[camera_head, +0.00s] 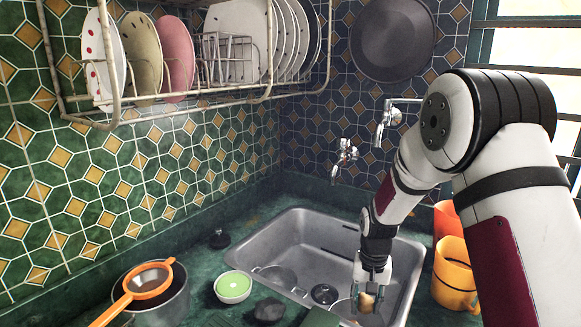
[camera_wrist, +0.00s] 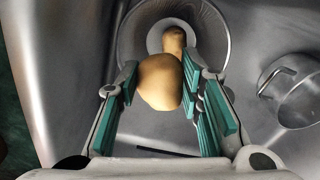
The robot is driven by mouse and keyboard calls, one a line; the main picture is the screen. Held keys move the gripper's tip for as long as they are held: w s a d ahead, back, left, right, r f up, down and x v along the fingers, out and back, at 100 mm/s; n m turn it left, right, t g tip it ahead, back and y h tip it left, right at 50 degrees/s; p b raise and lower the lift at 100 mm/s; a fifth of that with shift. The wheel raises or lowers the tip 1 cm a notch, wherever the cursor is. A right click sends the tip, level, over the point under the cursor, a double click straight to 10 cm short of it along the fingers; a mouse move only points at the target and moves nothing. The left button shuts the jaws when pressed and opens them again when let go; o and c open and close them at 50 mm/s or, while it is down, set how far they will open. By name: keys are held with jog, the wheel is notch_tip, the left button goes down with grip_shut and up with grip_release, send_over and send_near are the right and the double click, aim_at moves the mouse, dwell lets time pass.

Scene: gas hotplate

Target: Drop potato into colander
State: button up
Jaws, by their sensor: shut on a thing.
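My gripper (camera_head: 372,284) hangs over the right part of the sink, pointing down. It is shut on a tan potato (camera_head: 366,302), and the potato (camera_wrist: 158,84) sits between the green-padded fingers (camera_wrist: 160,70) in the wrist view. A smaller brown lump (camera_wrist: 174,38) shows just beyond it; I cannot tell whether it is a second potato. A round grey metal colander (camera_wrist: 212,32) lies below and beyond the fingers, inside the sink. In the head view its rim (camera_head: 340,309) shows only partly, beside my gripper.
The steel sink (camera_head: 300,222) has a black drain (camera_head: 325,293). A small metal pot (camera_wrist: 296,92) is in the sink. On the counter are a pot (camera_head: 170,305) with an orange strainer (camera_head: 149,279), a green-filled bowl (camera_head: 233,287) and an orange mug (camera_head: 453,275).

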aim_at(366, 301)
jog(key=shift+f+b, duration=1.5)
jog(key=shift+f, duration=1.4)
jog(key=o, duration=1.2)
notch_tip(366, 301, up, 12)
jog(key=shift+r, duration=0.1)
